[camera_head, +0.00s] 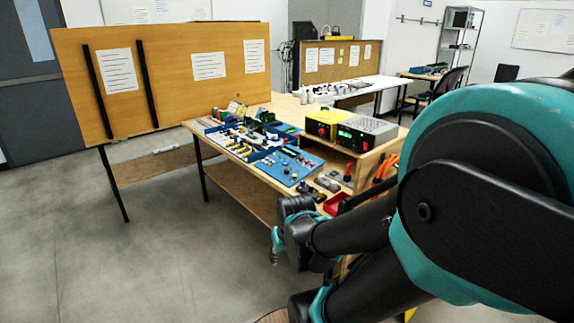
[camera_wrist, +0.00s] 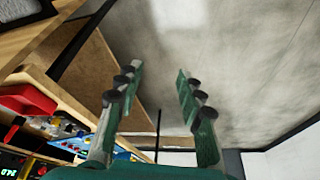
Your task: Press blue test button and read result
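A grey box (camera_head: 370,126) with a green lit display and a red knob stands on a raised wooden shelf at the table's right. I cannot make out a blue test button on either. My gripper (camera_head: 275,246) hangs low in front of the table, apart from both boxes.
A blue board (camera_head: 284,172) with small parts lies on the wooden table. A red tray (camera_head: 336,203) is near its front edge; it also shows in the wrist view (camera_wrist: 28,100). A wooden panel (camera_head: 165,85) stands behind. The floor at left (camera_head: 150,260) is clear.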

